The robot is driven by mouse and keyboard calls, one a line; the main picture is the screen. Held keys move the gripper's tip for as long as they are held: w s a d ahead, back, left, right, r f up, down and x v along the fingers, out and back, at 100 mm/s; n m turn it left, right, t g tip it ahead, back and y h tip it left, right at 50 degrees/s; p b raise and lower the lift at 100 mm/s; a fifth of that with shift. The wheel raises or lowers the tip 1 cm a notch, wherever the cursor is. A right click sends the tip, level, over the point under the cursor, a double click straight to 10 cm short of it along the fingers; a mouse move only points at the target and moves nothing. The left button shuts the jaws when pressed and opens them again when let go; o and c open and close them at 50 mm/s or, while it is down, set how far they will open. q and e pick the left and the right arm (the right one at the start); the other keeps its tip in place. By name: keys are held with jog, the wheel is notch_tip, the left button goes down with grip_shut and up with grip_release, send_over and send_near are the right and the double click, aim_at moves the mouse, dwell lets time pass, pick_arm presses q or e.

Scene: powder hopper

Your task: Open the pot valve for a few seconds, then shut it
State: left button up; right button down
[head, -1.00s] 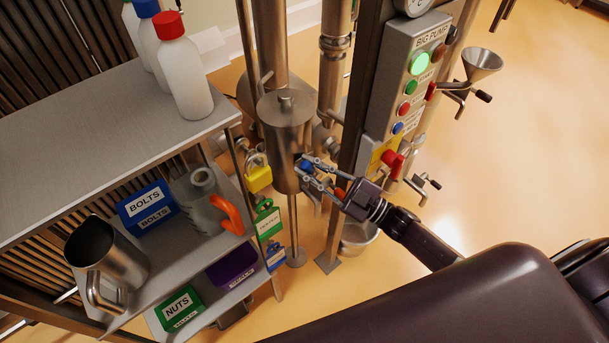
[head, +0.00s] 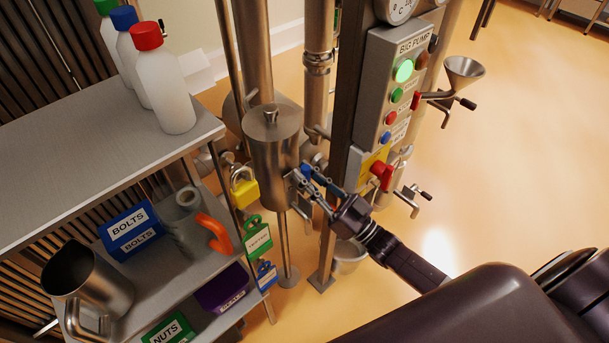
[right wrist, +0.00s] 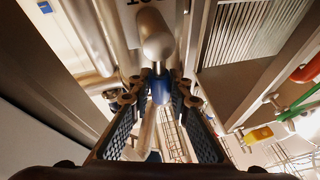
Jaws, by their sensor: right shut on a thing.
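The pot (head: 272,145) is an upright steel cylinder with a knobbed lid, left of the control post in the head view. A small blue valve handle (head: 307,172) shows at its lower right side. My right gripper (head: 303,182) is shut on this handle, its fingers beside the pot's lower wall. In the right wrist view, the blue handle (right wrist: 160,90) sits between the two finger pads (right wrist: 160,103), with a rounded metal part above it. The outlet under the pot is mostly hidden by the gripper. My left gripper is not in view.
The control panel (head: 398,88) with a lit green button and a red switch (head: 381,174) stands just right of the gripper. The shelf (head: 95,160) fills the left. A metal bucket (head: 347,256) stands below.

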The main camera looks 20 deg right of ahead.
jog(key=shift+w+d+r, duration=0.1)
jog(key=shift+w+d, duration=0.1)
jog(key=shift+d, duration=0.15)
jog(key=c, duration=2.1)
grip_release()
jog(key=shift+o, duration=1.4)
jog(key=shift+d, duration=0.2)
jog(key=shift+a, duration=0.2)
jog(key=shift+s, duration=0.1)
jog(key=shift+s+d+f, duration=0.15)
jog(key=shift+s+f, duration=0.1)
jog(key=shift+f, duration=0.05)
jog(key=v, duration=1.1)
jog(key=shift+s, duration=0.15)
jog(key=shift+d+r, duration=0.1)
dwell(1.0)
